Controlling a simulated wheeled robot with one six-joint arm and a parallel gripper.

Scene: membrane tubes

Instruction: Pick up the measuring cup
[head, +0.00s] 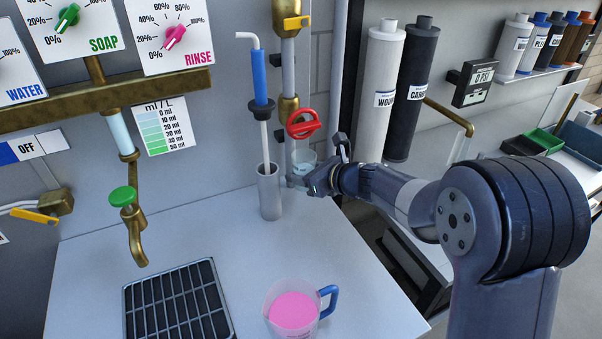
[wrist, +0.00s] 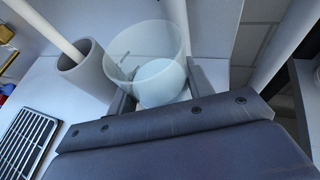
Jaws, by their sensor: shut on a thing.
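My gripper (head: 312,180) is at the back of the counter, to the right of the grey cylinder. It is shut on a clear, empty-looking cup (head: 303,160). In the wrist view the cup (wrist: 150,55) sits between my two fingers (wrist: 158,88), its round rim facing up and somewhat tilted in the picture. I cannot make out any markings on it. A second clear cup, a jug with a blue handle and pink liquid (head: 293,308), stands upright on the counter at the front, apart from my gripper.
The grey cylinder (head: 269,192) with a rod in it stands left of my gripper; it also shows in the wrist view (wrist: 90,72). A red valve handle (head: 303,124) hangs just above the held cup. A brass tap (head: 134,235) and drain grate (head: 178,305) are left. Mid-counter is clear.

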